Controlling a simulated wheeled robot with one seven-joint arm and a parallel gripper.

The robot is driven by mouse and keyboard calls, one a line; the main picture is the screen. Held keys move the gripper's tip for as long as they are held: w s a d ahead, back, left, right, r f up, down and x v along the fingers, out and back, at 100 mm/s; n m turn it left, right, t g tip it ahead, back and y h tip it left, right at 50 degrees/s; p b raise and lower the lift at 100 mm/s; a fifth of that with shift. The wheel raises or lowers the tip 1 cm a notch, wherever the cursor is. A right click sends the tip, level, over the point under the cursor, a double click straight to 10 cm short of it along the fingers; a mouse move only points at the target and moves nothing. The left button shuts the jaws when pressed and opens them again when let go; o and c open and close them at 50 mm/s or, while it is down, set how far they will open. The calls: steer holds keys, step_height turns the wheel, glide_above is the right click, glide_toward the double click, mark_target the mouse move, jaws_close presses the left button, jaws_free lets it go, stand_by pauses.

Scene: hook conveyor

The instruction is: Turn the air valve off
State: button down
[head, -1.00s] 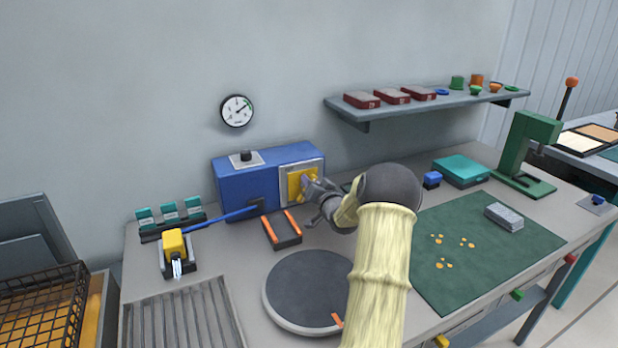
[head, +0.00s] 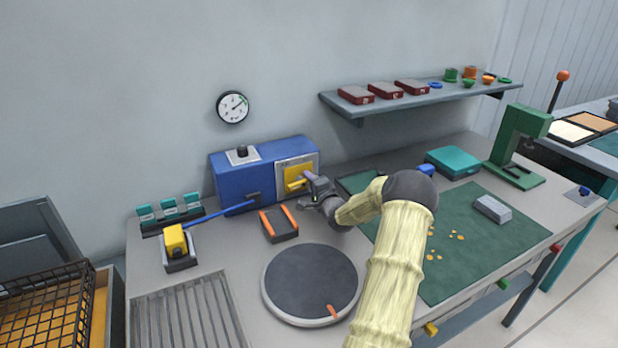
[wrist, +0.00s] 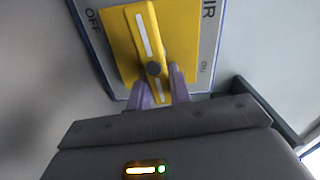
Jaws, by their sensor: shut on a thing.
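The air valve is a yellow handle (wrist: 144,38) with a white stripe, turning on a dark round pivot over a yellow plate (wrist: 184,32). The surrounding pale panel carries the words OFF at upper left, AIR and ON at right in the wrist view. In the head view the yellow valve (head: 293,174) is on the front of a blue box (head: 232,186). My gripper (wrist: 160,88) has its purple fingers on both sides of the handle's lower end, shut on it. The handle's long end runs up and slightly left. My gripper (head: 311,187) also shows in the head view, partly hiding the valve.
An orange-edged holder (head: 279,225) and a round dark turntable (head: 312,282) lie in front of the box. A wall shelf (head: 420,99) with red boxes hangs at upper right. A gauge (head: 233,107) is on the wall. The green mat (head: 470,270) is at right.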

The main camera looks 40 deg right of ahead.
steer(key=shift+f+m, duration=0.2)
steer(key=shift+m, duration=0.4)
steer(key=c, duration=1.3)
jaws_free()
steer(key=b+v, duration=0.1)
steer(key=v, duration=1.6)
steer(key=shift+s+a, duration=0.15)
steer(key=shift+s, duration=0.05)
steer(key=shift+r, duration=0.15)
